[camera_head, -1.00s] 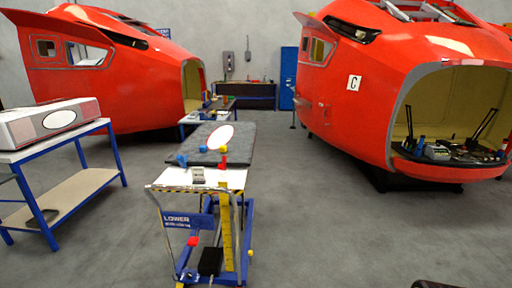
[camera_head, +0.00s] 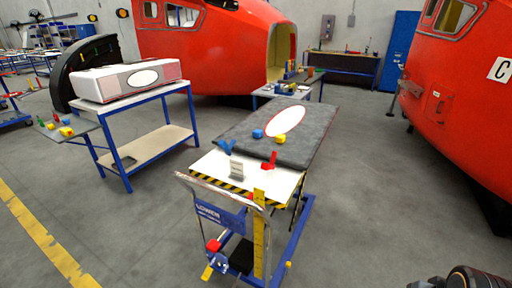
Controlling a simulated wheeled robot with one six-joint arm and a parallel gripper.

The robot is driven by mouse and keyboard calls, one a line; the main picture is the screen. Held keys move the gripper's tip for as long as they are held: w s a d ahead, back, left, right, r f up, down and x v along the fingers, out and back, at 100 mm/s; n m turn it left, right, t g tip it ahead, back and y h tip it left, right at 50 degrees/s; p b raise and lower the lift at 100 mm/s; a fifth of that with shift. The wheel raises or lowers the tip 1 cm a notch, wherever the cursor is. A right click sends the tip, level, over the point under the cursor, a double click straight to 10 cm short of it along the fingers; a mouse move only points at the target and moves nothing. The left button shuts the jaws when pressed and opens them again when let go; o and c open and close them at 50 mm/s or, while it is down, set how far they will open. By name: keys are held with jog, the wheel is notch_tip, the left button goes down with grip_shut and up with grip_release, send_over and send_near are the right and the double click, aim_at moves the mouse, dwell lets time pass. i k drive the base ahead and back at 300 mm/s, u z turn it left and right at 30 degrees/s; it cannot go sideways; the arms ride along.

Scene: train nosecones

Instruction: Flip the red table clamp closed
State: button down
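A dark part of my arm or gripper (camera_head: 458,279) shows at the bottom right corner, far from the clamp. Its fingers are not visible.
The lift cart (camera_head: 232,178) stands mid-floor with a handle frame at its near end. A blue workbench (camera_head: 128,97) with a white case is at left. Red nosecones (camera_head: 200,45) stand behind and at right. Grey floor is open in front and to the right.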

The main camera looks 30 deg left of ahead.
aim_at(265, 166)
jog(key=u, duration=1.05)
jog(key=i, duration=1)
jog(key=u, duration=1.05)
